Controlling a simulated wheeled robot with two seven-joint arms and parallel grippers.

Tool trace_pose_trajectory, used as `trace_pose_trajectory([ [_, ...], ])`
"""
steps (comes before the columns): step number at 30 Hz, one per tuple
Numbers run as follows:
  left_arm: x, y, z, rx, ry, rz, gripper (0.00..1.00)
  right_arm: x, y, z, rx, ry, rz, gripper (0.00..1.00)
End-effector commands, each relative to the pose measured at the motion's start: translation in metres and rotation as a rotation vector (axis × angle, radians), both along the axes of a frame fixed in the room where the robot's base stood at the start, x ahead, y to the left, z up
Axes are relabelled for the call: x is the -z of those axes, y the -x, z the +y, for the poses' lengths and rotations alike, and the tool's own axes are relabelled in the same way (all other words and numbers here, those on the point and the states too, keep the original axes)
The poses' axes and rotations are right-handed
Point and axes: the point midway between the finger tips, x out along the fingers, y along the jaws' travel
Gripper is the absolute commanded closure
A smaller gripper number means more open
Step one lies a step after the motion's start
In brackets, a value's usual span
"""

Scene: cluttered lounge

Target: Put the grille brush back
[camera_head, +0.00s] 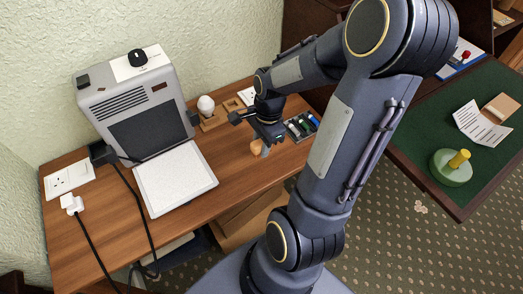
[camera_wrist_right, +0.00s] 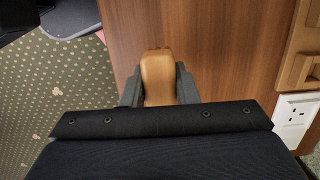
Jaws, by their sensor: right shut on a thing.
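My right gripper (camera_head: 267,133) is shut on a tan wooden piece (camera_head: 261,148), which looks like the handle of the grille brush. It is over the right part of the wooden desk (camera_head: 215,150). In the right wrist view the rounded wooden handle (camera_wrist_right: 158,72) sits between the two dark fingers of the gripper (camera_wrist_right: 158,88). No bristles show; the rest of the brush is hidden. A grey machine (camera_head: 135,95) with a slotted grille (camera_head: 119,103) stands at the left of the desk. My left gripper is not in view.
A white pad (camera_head: 175,180) lies before the machine, with a black cable beside it. A wooden holder (camera_head: 213,121) with a white ball-topped item (camera_head: 206,104) and a tray of markers (camera_head: 301,127) are near the gripper. A green-topped table (camera_head: 420,150) is at right.

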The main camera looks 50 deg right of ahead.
Motion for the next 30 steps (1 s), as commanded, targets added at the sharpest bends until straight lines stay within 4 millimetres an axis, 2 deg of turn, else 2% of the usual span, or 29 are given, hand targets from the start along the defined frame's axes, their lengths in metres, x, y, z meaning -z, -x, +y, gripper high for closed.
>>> trace_pose_trajectory([
  [8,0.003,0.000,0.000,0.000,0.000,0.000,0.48,0.018,-0.010,-0.011,0.001,-0.001,0.000,0.91],
  [14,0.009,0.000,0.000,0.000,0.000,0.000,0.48,0.046,-0.009,-0.010,0.000,-0.002,0.003,0.91],
  [26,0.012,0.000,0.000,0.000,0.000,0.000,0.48,0.052,-0.010,-0.010,-0.001,0.000,-0.001,0.91],
  [27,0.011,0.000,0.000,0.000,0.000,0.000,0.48,0.050,-0.010,-0.010,-0.001,0.000,-0.001,0.68],
  [30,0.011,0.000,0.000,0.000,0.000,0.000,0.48,0.050,-0.010,-0.010,-0.001,0.000,-0.001,0.55],
])
